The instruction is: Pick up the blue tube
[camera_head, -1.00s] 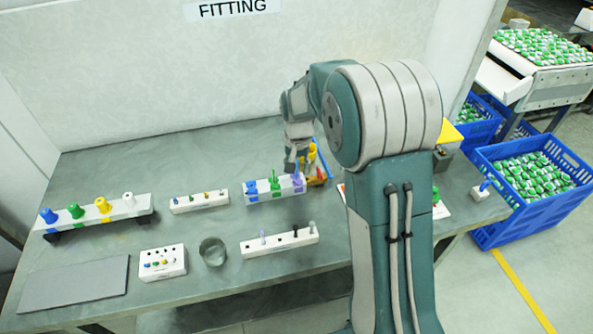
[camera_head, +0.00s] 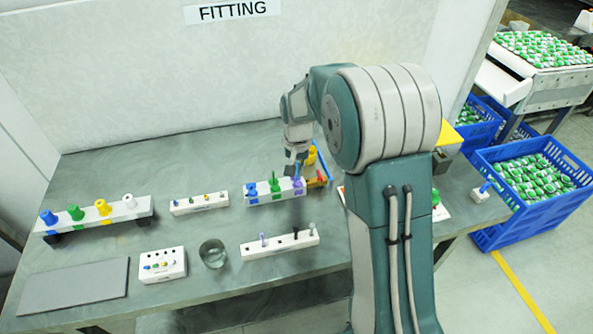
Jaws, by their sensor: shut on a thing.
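A white rack (camera_head: 262,198) at the table's middle holds a blue tube (camera_head: 251,190) at its left end, a green tube (camera_head: 273,184) in its middle and a purple tube (camera_head: 297,184) at its right end. My gripper (camera_head: 295,172) points down at the right end of this rack, away from the blue tube. It is shut, apparently on the top of the purple tube; the fingertips are small and partly blurred. Another blue piece (camera_head: 48,217) stands at the left end of the long left rack (camera_head: 128,212).
Smaller white racks (camera_head: 200,204) and (camera_head: 283,243), a white block (camera_head: 162,264), a glass beaker (camera_head: 212,253) and a grey mat (camera_head: 75,292) are on the table. The wall (camera_head: 200,80) bounds the back.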

